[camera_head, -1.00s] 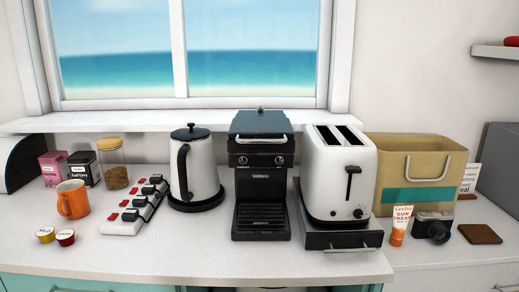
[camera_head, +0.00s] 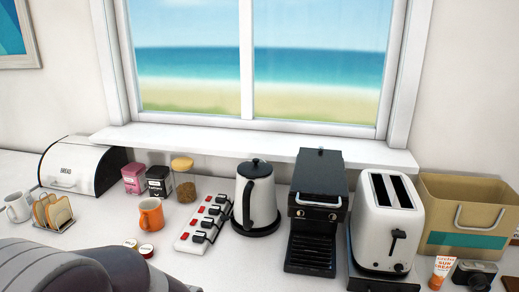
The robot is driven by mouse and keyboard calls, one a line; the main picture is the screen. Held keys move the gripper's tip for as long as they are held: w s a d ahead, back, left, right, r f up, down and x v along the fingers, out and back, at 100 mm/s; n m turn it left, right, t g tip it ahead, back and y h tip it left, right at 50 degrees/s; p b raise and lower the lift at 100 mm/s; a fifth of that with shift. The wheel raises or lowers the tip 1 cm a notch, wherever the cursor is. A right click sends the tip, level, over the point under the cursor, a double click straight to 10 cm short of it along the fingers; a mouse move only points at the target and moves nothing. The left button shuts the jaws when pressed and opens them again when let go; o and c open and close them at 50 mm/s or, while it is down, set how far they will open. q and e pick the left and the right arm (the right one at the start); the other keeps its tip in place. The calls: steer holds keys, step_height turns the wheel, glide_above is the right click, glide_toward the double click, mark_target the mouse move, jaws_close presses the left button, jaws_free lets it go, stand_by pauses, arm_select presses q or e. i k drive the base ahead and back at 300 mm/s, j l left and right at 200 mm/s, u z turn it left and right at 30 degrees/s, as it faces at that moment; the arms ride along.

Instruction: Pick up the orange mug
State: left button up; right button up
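The orange mug (camera_head: 151,215) stands upright on the white counter, left of the power strip, with its handle on the left side. Two small coffee capsules (camera_head: 146,250) lie just in front of it. A grey rounded shape, likely part of my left arm (camera_head: 85,268), fills the lower left corner and covers some of the counter there. It is in front of the mug and to its left. Neither gripper's fingers are in view.
A power strip (camera_head: 203,224) with several plugs lies right of the mug. Pink (camera_head: 134,179) and black (camera_head: 159,181) tins and a glass jar (camera_head: 184,181) stand behind it. A toast rack (camera_head: 53,212), white mug (camera_head: 18,207) and bread bin (camera_head: 82,168) are left. A kettle (camera_head: 256,196) stands right.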

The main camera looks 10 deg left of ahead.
mark_target(151, 218)
steer(key=u, duration=1.2)
steer(key=i+j+z, duration=0.15)
steer(key=z, duration=0.25)
steer(key=i+j+z, duration=0.15)
steer(key=z, duration=0.25)
steer(key=i+j+z, duration=0.1)
steer(key=j+z, duration=0.5)
steer(key=z, duration=0.15)
steer(key=i+j+z, duration=0.1)
steer(key=j, duration=0.75)
steer(key=i+j+z, duration=0.1)
steer(key=j, duration=0.8)
